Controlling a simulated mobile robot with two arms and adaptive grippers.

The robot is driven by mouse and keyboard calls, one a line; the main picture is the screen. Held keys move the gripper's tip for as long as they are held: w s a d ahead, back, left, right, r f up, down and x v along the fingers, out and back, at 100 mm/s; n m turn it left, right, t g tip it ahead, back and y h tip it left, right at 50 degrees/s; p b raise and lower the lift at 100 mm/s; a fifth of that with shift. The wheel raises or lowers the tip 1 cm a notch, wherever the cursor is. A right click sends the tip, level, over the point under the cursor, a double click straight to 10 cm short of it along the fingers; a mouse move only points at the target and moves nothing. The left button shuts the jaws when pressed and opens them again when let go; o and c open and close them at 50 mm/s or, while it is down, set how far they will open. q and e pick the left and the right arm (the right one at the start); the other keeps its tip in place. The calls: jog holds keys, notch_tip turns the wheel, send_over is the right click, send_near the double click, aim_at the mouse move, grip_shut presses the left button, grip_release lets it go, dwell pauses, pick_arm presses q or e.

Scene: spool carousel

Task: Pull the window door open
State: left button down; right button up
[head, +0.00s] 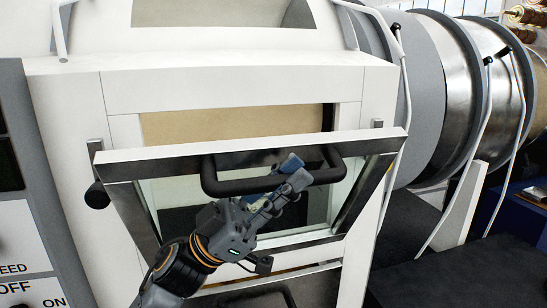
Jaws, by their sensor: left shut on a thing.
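The window door (255,143) is a white-framed glass panel on the front of the white machine housing. It is tilted outward, with its top edge standing away from the frame and an opening (235,124) showing above and behind it. Its black handle (240,186) runs along the upper part of the door. My left gripper (285,180) comes up from below and is shut on the handle near its right half. The fingers hide part of the handle and the glass. My right gripper is not in view.
A grey control panel (40,200) with "OFF" and "ON" labels stands at the left. Large metal drums (440,90) with white levers are at the right. A dark floor area (420,260) lies at lower right.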

pick_arm(q)
jog(key=s+d+f+m+g+b, duration=0.1)
jog(key=s+f+m+g, duration=0.2)
jog(key=s+f+m, duration=0.1)
jog(key=shift+s+d+g+y+b, duration=0.2)
jog(key=shift+s+g+y+b, duration=0.1)
jog(key=shift+b, duration=0.1)
jog(key=shift+w, duration=0.1)
